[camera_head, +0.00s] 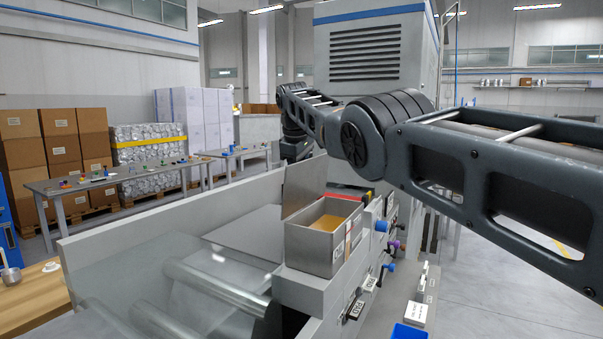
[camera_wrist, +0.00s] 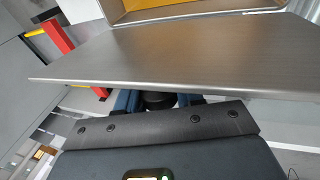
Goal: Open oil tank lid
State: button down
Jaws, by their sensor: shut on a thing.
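The oil tank (camera_head: 313,248) is an open-topped metal box on the machine's edge, with amber oil inside. Its flat metal lid (camera_head: 303,187) stands raised, near upright, at the tank's far left side. In the wrist view the lid (camera_wrist: 180,52) fills the upper middle, with the tank's rim and yellow inside (camera_wrist: 205,12) beyond it. My gripper (camera_wrist: 153,98) is shut on the lid's edge, its blue fingers partly hidden under the plate. In the head view my arm reaches over from the right and its end is behind the lid, so the fingers are hidden.
The machine's rollers (camera_head: 215,280) and clear guard lie left of the tank. Coloured knobs (camera_head: 382,226) and a blue bin (camera_head: 408,332) are at the right. A tall grey cabinet (camera_head: 365,60) stands behind. A red post (camera_wrist: 57,37) is close by in the wrist view.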

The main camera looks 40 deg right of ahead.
jog(key=shift+w, duration=0.1)
jog(key=c, duration=0.8)
grip_release()
jog(key=shift+r, duration=0.1)
jog(key=shift+a+r+b, duration=0.15)
jog(key=shift+r+b, duration=0.15)
jog(key=shift+b, duration=0.2)
jog(key=b+v, duration=0.1)
jog(key=v, duration=0.5)
jog(key=shift+s+a+r, duration=0.1)
jog(key=shift+s+r, duration=0.15)
jog(key=shift+r, duration=0.1)
